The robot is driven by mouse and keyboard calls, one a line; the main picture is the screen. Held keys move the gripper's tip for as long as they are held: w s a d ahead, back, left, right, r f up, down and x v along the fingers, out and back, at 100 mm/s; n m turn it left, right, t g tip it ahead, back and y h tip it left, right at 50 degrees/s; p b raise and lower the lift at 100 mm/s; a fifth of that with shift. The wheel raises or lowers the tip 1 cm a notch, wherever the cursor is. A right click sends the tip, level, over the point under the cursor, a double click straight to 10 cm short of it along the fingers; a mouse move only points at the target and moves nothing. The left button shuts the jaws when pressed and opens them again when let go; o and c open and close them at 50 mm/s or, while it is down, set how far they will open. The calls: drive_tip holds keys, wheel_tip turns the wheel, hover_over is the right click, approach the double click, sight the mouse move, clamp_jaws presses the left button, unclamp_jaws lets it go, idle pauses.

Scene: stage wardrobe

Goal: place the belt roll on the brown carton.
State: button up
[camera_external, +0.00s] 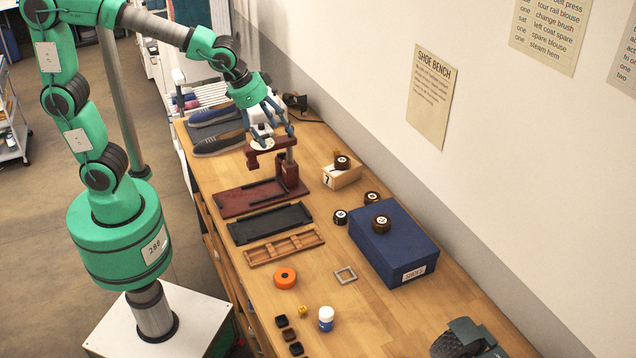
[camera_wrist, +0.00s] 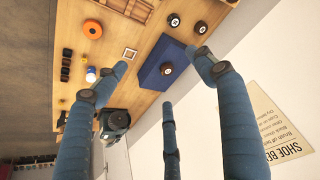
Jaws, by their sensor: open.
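My gripper (camera_external: 270,132) is open, its fingers spread and nothing between them, above the dark red press near the far part of the bench. A thick orange roll (camera_external: 285,278) with a dark centre lies flat on the bench; it may be the belt roll. It also shows in the wrist view (camera_wrist: 92,29), well away from my fingers. A small light-brown box (camera_external: 341,178) marked 7, possibly the brown carton, stands by the wall side, right of the press. A dark round piece (camera_external: 342,162) and a small yellow thing (camera_external: 337,153) sit on it.
A blue shoe box (camera_external: 400,250) bears a dark round piece (camera_external: 381,223); two more stand beside it. A dark red press (camera_external: 262,196), black tray (camera_external: 270,223) and wooden tray (camera_external: 284,247) fill the middle. A white bottle (camera_external: 326,319) stands nearer. Bare bench surrounds the orange roll.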

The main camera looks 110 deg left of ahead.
drive_tip(key=s+d+r+m+t+h, duration=0.1)
drive_tip(key=s+d+m, duration=0.4)
drive_tip(key=s+d, duration=1.6)
drive_tip(key=shift+s+r+m+h, duration=0.3)
drive_tip(key=shift+s+r+h, duration=0.25)
drive_tip(key=shift+s+h, duration=0.2)
drive_tip(key=shift+f, duration=0.1)
wheel_tip(320, 180, down, 4)
drive_tip(key=b, duration=0.4)
